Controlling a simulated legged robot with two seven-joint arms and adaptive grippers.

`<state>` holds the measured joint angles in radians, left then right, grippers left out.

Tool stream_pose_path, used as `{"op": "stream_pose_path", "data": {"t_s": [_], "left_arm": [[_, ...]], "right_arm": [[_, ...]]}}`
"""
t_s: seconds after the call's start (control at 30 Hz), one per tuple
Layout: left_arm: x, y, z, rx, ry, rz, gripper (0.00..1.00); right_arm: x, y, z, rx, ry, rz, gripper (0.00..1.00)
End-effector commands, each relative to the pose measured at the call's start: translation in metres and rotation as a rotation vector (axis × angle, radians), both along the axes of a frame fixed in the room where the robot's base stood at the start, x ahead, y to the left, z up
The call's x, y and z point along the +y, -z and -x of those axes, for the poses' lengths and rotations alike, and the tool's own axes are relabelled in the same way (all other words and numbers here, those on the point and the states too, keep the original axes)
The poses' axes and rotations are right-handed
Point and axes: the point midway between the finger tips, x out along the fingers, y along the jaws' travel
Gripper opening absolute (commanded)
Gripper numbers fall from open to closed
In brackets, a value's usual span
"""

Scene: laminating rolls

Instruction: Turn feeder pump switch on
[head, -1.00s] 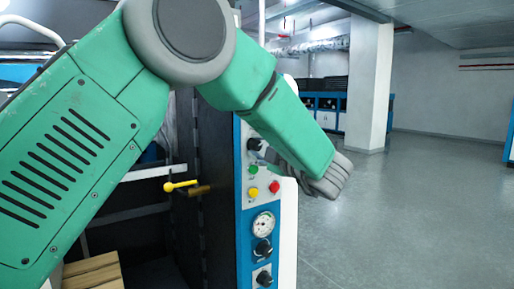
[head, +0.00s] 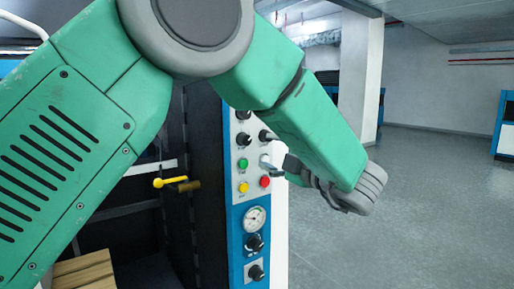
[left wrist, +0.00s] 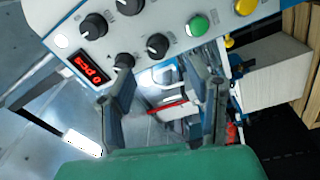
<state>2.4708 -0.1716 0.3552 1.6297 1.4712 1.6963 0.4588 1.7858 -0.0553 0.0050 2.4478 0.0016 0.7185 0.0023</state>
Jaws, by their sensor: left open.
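The control panel (head: 236,205) is a narrow white and blue face with black knobs, buttons and a gauge. In the left wrist view it fills the top, with several black rotary knobs (left wrist: 157,45), a green button (left wrist: 198,25) and a red-digit display (left wrist: 88,69). The labels are too small to tell which knob is the feeder pump switch. My right gripper is out of view.
Yellow (head: 243,187) and red (head: 265,181) buttons and a pressure gauge (head: 254,219) sit lower on the panel. A yellow-handled lever (head: 172,182) sticks out left of it. Open grey floor (head: 430,220) lies to the right, with a white column (head: 361,75) behind.

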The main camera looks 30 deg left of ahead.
Motion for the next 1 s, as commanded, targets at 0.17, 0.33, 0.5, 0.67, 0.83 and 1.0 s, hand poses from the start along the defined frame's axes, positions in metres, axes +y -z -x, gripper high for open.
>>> {"op": "stream_pose_path", "data": {"t_s": [0.17, 0.33, 0.5, 0.67, 0.83, 1.0], "left_arm": [[-0.028, 0.003, 0.008, 0.001, 0.002, -0.001, 0.46], [-0.038, 0.004, 0.012, 0.001, 0.001, 0.001, 0.46], [-0.037, 0.004, 0.012, 0.002, 0.000, 0.002, 0.46], [-0.037, 0.004, 0.012, 0.002, 0.000, 0.002, 0.46], [-0.038, 0.005, 0.012, 0.005, 0.003, -0.002, 0.46], [-0.029, 0.050, -0.004, 0.124, 0.104, -0.068, 0.46]], "right_arm": [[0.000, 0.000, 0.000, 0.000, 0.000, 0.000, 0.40], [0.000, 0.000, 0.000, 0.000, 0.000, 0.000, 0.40], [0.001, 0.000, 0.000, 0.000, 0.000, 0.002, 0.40], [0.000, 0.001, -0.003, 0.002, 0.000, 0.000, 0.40], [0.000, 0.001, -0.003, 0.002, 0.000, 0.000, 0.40], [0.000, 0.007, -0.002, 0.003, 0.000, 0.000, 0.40]]}}
